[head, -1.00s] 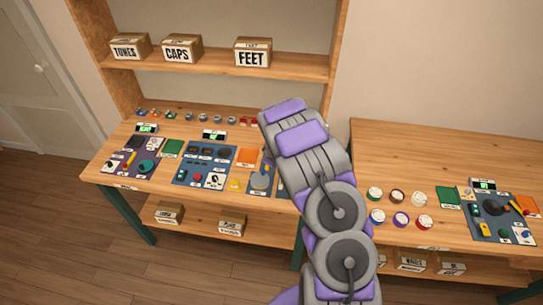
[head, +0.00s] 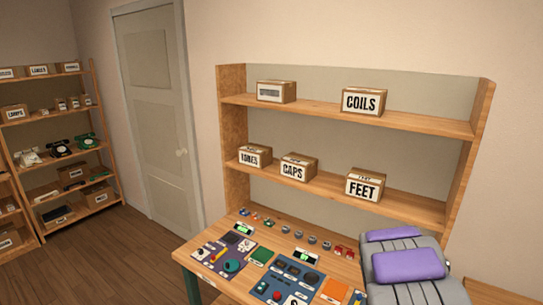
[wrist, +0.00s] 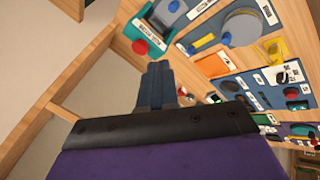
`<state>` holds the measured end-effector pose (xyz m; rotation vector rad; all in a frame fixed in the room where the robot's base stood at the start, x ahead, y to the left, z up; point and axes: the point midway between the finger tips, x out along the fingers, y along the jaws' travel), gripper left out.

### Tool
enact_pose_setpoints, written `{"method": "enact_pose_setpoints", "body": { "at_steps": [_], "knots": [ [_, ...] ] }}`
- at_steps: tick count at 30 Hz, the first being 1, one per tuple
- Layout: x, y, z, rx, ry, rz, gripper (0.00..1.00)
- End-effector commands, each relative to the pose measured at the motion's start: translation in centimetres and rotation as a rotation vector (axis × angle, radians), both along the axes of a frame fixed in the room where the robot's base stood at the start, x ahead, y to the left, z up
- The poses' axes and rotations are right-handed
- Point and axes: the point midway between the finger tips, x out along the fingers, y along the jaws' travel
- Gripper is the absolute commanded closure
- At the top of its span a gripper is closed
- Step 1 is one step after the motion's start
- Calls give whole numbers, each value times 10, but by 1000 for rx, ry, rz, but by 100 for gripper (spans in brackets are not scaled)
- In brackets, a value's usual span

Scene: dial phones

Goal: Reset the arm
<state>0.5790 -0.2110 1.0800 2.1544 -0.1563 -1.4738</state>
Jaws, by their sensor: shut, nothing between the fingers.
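My arm, grey with purple panels, shows at the lower right of the head view; its gripper end is not visible there. In the wrist view my gripper (wrist: 157,84) has its dark fingers together, with nothing between them. It points past the workbench (head: 210,250), which appears tilted in the wrist view. Blue panels with knobs, dials and buttons (wrist: 245,30) lie on the bench to the upper right of the fingers. The fingers look apart from them, but the exact gap cannot be told.
A shelf unit with boxes labelled COILS (head: 362,101), CAPS (head: 297,167) and FEET (head: 364,186) rises behind the bench. A door (head: 160,110) is left of it. A rack with telephones (head: 60,148) stands at far left. Open floor (head: 110,260) lies in front of the door.

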Motion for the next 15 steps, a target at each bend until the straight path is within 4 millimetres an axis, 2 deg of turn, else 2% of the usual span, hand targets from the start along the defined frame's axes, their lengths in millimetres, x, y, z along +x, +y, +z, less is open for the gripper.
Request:
{"method": "enact_pose_setpoints", "body": {
  "at_steps": [1,6,11,15],
  "knots": [
    [-13,4,14,0,7,-33,100],
    [-65,19,48,29,55,-148,100],
    [-119,44,71,81,108,-238,100],
    [-169,71,86,139,165,-299,100]
  ]
}}
